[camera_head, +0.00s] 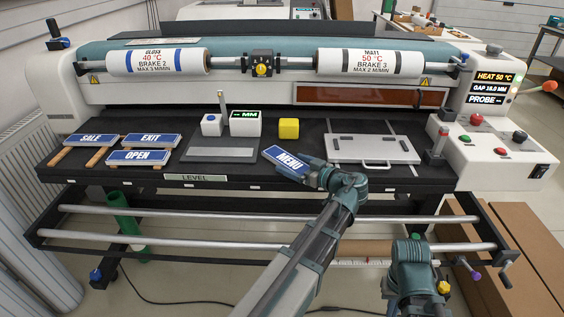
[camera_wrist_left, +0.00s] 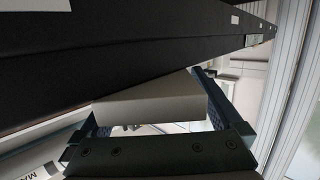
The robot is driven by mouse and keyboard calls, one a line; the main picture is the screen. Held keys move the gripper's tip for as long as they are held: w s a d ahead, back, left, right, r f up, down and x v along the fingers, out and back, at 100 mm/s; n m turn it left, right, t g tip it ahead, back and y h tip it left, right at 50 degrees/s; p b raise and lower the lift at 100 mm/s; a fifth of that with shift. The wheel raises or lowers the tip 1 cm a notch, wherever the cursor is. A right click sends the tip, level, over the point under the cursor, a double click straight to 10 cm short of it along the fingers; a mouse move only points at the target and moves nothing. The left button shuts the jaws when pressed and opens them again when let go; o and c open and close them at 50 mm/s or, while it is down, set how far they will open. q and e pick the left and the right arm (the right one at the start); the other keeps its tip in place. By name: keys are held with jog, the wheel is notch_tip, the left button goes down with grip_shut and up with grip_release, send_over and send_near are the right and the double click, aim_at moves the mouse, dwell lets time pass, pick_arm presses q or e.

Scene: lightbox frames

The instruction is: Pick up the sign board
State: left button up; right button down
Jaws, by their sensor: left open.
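The blue MENU sign board (camera_head: 286,160) lies tilted at the front edge of the black table. The wrist of my left arm comes up to its right end, and my left gripper (camera_head: 311,172) is at that end. In the left wrist view a pale board (camera_wrist_left: 150,104) lies between the two open fingers of the left gripper (camera_wrist_left: 150,115); I cannot tell whether they touch it. Three more blue boards lie at the left: SALE (camera_head: 98,140), EXIT (camera_head: 153,140) and OPEN (camera_head: 138,157). Part of my right arm shows at the bottom right; its fingers do not show.
A grey clamped plate (camera_head: 373,150) lies right of the MENU board. The rollers (camera_head: 160,62) span the back. Metal rails (camera_head: 200,218) run below the front edge.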

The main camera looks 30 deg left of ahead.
pick_arm(q)
jog(key=shift+d, duration=0.15)
jog(key=shift+c, duration=0.7)
jog(key=c, duration=1.3)
jog(key=shift+c, duration=0.2)
jog(key=shift+w+r, duration=0.1)
jog(key=shift+r, duration=0.1)
